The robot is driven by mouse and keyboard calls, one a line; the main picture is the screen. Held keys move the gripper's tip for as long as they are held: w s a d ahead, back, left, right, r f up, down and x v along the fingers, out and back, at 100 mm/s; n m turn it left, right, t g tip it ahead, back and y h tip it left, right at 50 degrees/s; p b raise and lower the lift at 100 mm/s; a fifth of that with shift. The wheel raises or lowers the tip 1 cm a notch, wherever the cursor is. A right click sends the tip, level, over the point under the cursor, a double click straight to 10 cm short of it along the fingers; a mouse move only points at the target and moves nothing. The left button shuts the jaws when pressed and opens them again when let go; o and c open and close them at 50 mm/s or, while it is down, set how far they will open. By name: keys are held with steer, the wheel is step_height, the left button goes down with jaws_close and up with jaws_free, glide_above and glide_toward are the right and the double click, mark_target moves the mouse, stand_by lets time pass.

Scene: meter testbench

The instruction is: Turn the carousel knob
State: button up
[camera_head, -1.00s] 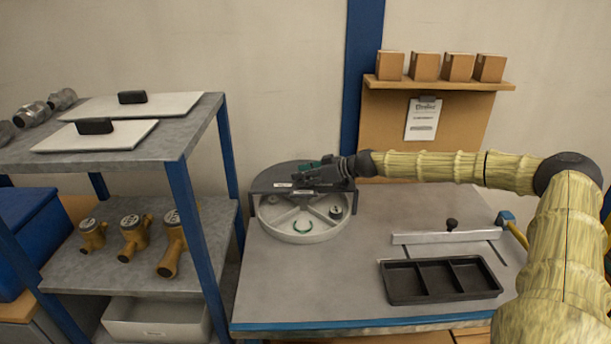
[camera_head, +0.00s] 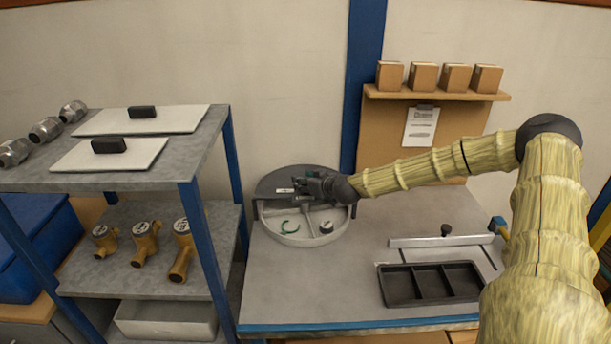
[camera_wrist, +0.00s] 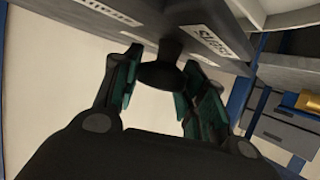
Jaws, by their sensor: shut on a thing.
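The carousel (camera_head: 268,226) is a round, light grey tray with dividers, at the back left of the bench. A dark half cover (camera_head: 272,180) with white labels lies over its rear. My gripper (camera_head: 308,187) is over the carousel's middle and hides the knob in the head view. In the wrist view, the dark round knob (camera_wrist: 162,74) is between the two green-padded fingers of my gripper (camera_wrist: 160,88), which is shut on it.
A black three-compartment tray (camera_head: 430,284) and a light bar (camera_head: 440,241) with a black knob are on the bench's right. A shelf rack (camera_head: 215,150) with brass meters stands close on the left. Small boxes (camera_head: 440,77) sit on a wall shelf. The bench's front middle is clear.

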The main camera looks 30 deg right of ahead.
steer(key=m+h, duration=0.1)
steer(key=m+h+p, duration=0.1)
steer(key=h, duration=0.1)
steer(key=m+h, duration=0.1)
steer(key=shift+w+r+m+h+p, duration=0.15)
steer(key=shift+r+m+h+p, duration=0.15)
steer(key=shift+m+p, duration=0.1)
steer(key=m+g+h, duration=0.2)
steer(key=m+h, duration=0.1)
steer(key=m+g+h, duration=0.1)
steer(key=m+h, duration=0.1)
steer(key=shift+f+m+g+h+b, duration=0.15)
steer(key=shift+m+g+h+b, duration=0.25)
steer(key=m+g+h+b, duration=0.1)
steer(key=m+g, duration=0.1)
steer(key=m+g+h+b, duration=0.1)
steer(key=m+g+h, duration=0.1)
steer(key=m+g, duration=0.1)
steer(key=shift+f+m+g, duration=0.15)
steer(key=shift+m+g, duration=0.15)
steer(key=m+g+b, duration=0.2)
steer(key=m+g, duration=0.2)
steer(key=g, duration=0.1)
steer(key=shift+f+m+g+h, duration=0.1)
steer(key=shift+m+g+h, duration=0.2)
steer(key=shift+m+h, duration=0.1)
steer(key=shift+s+b, duration=0.2)
steer(key=shift+b, duration=0.15)
